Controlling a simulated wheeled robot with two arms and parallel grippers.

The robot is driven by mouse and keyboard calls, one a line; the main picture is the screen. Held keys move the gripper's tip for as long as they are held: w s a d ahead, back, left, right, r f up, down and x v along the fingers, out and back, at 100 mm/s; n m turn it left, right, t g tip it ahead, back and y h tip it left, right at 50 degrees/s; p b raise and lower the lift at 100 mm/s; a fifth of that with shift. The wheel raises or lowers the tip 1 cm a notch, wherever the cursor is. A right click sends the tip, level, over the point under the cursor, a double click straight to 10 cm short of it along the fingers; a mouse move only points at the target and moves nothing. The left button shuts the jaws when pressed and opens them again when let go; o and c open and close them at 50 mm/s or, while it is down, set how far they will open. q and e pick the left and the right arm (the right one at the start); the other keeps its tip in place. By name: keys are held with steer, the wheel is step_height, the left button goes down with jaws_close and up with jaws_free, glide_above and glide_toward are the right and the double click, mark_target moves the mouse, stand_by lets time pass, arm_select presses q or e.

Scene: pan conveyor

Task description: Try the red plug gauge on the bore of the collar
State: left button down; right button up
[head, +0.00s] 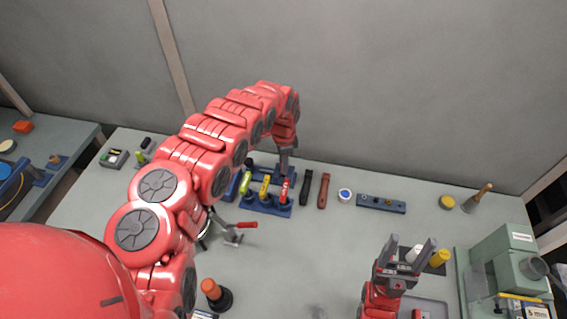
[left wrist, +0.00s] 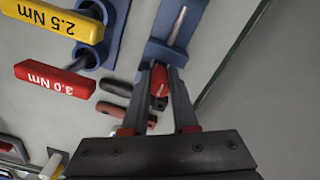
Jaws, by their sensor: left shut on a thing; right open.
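My left gripper (head: 284,150) reaches down over the back of the blue racks. In the left wrist view its fingers (left wrist: 161,75) are shut on a red thing (left wrist: 159,83), which looks like the red plug gauge's handle. A blue holder (left wrist: 157,50) lies just beyond it with a bare metal pin (left wrist: 178,24). Whether the gauge still touches the holder I cannot tell. In the head view the gauge is mostly hidden by the gripper. My right gripper (head: 404,247) is open and empty at the lower right. I cannot clearly pick out the collar; my left arm covers part of the table.
A blue rack (head: 262,205) in front holds yellow-green, yellow and red (head: 284,189) torque drivers. A red-handled clamp (head: 232,233) stands left of centre. Black and red-brown handles (head: 323,190) and a blue bar (head: 380,204) lie to the right. The middle of the table is clear.

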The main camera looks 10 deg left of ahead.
arm_select(q)
steer(key=shift+f+b, duration=0.3)
steer(key=shift+f, duration=0.2)
stand_by(0.9)
steer(key=shift+r+p, duration=2.35)
steer(key=shift+r, duration=1.2)
